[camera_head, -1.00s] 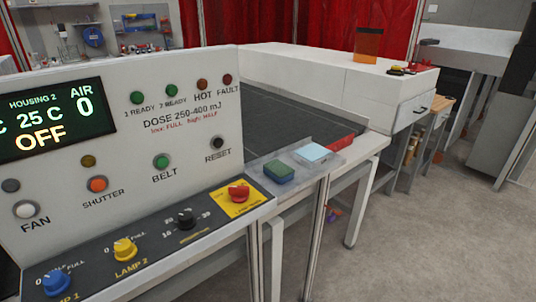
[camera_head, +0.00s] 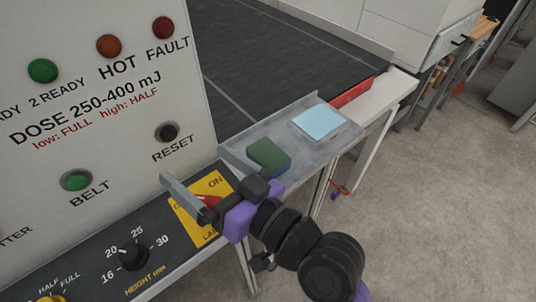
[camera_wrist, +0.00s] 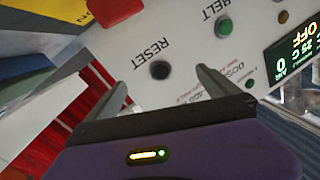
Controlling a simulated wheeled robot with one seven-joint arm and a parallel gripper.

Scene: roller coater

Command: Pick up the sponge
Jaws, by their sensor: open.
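The sponge (camera_head: 268,157), green on top with blue below, lies on a grey metal shelf (camera_head: 240,140) beside the control panel in the head view. My gripper (camera_head: 193,163) is open and empty, just left of the sponge and above the yellow switch plate. Its fingers point toward the panel face, and one passes close to the sponge in the picture. I cannot tell the exact gap.
A light blue pad (camera_head: 320,122) lies on the same shelf, behind the sponge. The upright control panel (camera_head: 120,150) stands close at left, with a red knob (camera_wrist: 115,8) near my gripper. A dark belt (camera_head: 270,50) runs behind. Open floor (camera_head: 440,210) is at right.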

